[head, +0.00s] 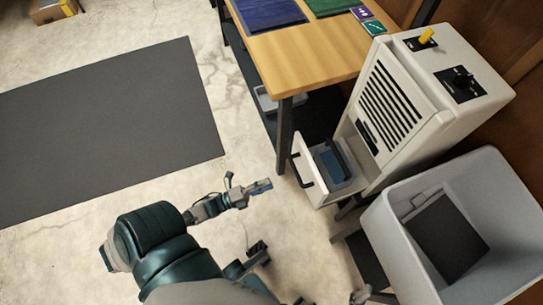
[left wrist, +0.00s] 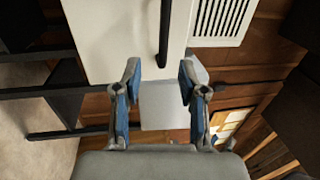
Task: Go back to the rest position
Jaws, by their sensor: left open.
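My left gripper (head: 262,187) is at the end of my green and grey arm, over the pale floor and left of a white cabinet's pulled-out drawer (head: 318,172). It looks apart from the drawer. In the left wrist view my left gripper (left wrist: 158,85) has its two blue-padded fingers spread, with nothing between them. A pale panel with a black bar handle (left wrist: 165,35) shows beyond the fingertips.
The white cabinet (head: 462,62) has a yellow switch and black knob on top. A grey bin (head: 385,225) holding a dark panel stands at lower right. A wooden table (head: 310,55) stands behind. The floor around the dark mat (head: 110,125) is open.

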